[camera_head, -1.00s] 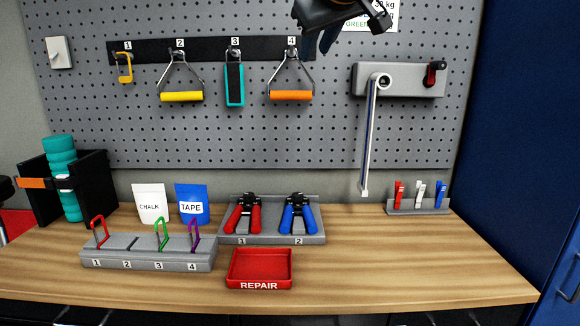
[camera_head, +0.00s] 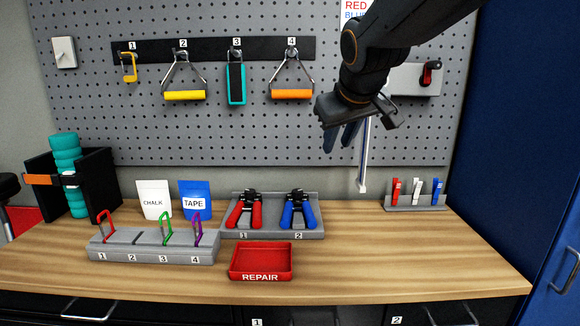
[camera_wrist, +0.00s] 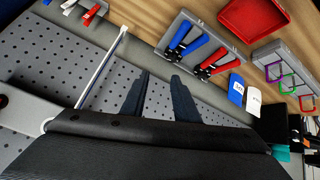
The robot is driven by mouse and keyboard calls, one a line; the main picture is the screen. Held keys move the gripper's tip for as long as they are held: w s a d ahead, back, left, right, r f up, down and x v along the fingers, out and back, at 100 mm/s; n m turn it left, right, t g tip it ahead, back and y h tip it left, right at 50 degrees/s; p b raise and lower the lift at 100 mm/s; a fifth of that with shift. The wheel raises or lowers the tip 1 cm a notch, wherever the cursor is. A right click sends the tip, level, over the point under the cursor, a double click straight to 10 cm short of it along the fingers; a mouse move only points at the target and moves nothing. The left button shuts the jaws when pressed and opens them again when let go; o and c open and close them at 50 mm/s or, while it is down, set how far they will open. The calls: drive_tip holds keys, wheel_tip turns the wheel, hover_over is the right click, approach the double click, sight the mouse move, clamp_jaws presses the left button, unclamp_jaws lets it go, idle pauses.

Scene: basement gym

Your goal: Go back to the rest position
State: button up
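My gripper (camera_head: 339,141) hangs in front of the pegboard, to the right of the orange handle on hook 4 and above the workbench. Its two dark fingers point down in the head view. In the wrist view my gripper (camera_wrist: 159,78) shows its fingers apart with an empty gap, with pegboard behind them. It holds nothing. My arm comes in from the upper right and covers part of the grey wall bracket and the sign.
The workbench (camera_head: 400,262) carries a red REPAIR tray (camera_head: 260,276), a clamp rack (camera_head: 272,232) and a numbered carabiner rack (camera_head: 150,256). A grey wall bracket (camera_head: 412,80) with a hanging white strap (camera_head: 364,160) is close behind my gripper. The bench's right front is clear.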

drive_tip(key=s+d+f+m+g, duration=0.2)
drive_tip(key=s+d+f+g, duration=0.2)
drive_tip(key=s+f, duration=0.7)
drive_tip(key=s+d+f+m+g, duration=0.2)
drive_tip(key=s+d+f+g, duration=0.2)
drive_tip(key=s+f, duration=0.7)
wheel_tip(320, 180, down, 7)
drive_tip(key=shift+d+f+m+h, duration=0.15)
drive_tip(key=shift+d+m+h, duration=0.15)
drive_tip(key=shift+d, duration=0.15)
